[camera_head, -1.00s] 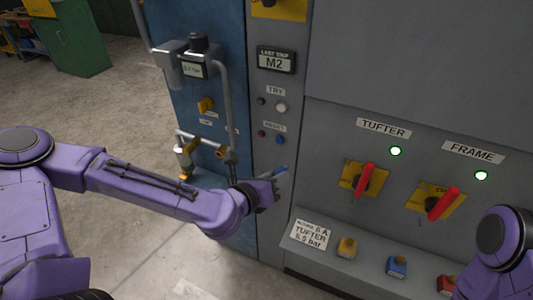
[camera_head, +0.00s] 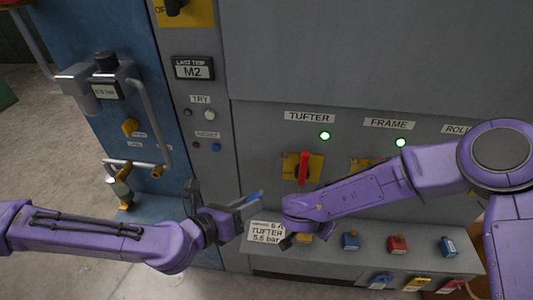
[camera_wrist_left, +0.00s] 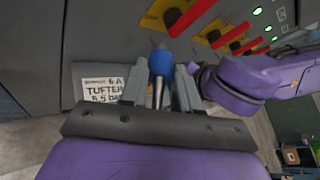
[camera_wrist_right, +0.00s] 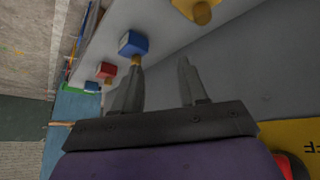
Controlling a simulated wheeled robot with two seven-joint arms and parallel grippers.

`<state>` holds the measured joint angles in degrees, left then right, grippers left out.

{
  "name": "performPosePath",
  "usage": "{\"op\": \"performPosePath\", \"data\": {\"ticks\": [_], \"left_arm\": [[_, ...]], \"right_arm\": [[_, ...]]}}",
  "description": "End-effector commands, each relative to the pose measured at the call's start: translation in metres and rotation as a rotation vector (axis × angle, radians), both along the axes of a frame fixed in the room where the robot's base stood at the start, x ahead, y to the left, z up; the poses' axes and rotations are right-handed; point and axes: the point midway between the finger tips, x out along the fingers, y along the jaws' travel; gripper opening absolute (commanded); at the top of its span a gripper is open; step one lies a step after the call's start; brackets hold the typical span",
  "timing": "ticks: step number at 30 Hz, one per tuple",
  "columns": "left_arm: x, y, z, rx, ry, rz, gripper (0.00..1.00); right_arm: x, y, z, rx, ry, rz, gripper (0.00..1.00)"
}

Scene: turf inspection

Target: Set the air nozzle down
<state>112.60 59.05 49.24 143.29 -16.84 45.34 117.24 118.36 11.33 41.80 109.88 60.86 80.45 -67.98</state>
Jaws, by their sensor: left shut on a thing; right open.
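The air nozzle, taken to be the blue-ended piece (camera_head: 256,197), is in my left gripper (camera_head: 238,212) in front of the grey cabinet, by the ledge's left end. In the left wrist view its blue round end (camera_wrist_left: 160,62) and thin metal stem show between the closed fingers (camera_wrist_left: 160,85). The nozzle looks clear of the ledge, though its exact gap cannot be told. My right gripper (camera_head: 291,239) is over the ledge, just right of the label. In the right wrist view its fingers (camera_wrist_right: 160,85) are apart and nothing shows held between them.
The ledge (camera_head: 330,255) carries a "TUFTER 5.5 bar" label (camera_head: 268,233) and several coloured blocks, including a blue one (camera_head: 351,240) and a red one (camera_head: 397,244). Red-handled switches (camera_head: 303,168) stand above. A blue panel with piping (camera_head: 125,185) is at left.

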Motion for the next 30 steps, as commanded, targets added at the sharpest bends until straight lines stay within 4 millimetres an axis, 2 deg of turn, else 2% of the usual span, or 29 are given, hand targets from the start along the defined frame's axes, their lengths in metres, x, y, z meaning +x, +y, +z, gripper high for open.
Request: {"op": "performPosePath", "data": {"ticks": [1,3,9,12,15,18,20,23,30], "left_arm": [[0.000,0.000,0.000,0.000,-0.001,0.000,0.00],[0.000,0.000,0.000,0.000,-0.001,0.000,0.00],[0.000,0.000,0.000,0.000,-0.001,0.000,0.00],[0.000,0.000,0.000,0.000,-0.001,0.000,0.00],[0.000,0.000,0.000,0.000,-0.001,0.000,0.00],[0.000,0.000,0.000,0.000,-0.001,0.000,0.00],[0.000,0.000,0.000,0.000,-0.001,0.000,0.00],[0.000,0.000,0.000,0.000,-0.001,0.000,0.00],[0.000,0.000,0.000,0.000,-0.001,0.000,0.00]], "right_arm": [[0.012,0.020,0.029,0.051,0.022,-0.008,0.42],[0.021,0.048,0.069,0.130,0.077,0.008,0.42],[0.022,0.115,0.182,0.378,0.210,0.140,0.42],[0.016,0.135,0.224,0.472,0.251,0.215,0.42],[0.010,0.146,0.250,0.528,0.271,0.270,0.42],[0.007,0.152,0.259,0.553,0.283,0.296,0.42],[0.007,0.153,0.256,0.555,0.285,0.301,0.42],[0.008,0.155,0.240,0.554,0.287,0.299,0.42],[0.013,0.165,0.185,0.553,0.287,0.298,0.42]]}}
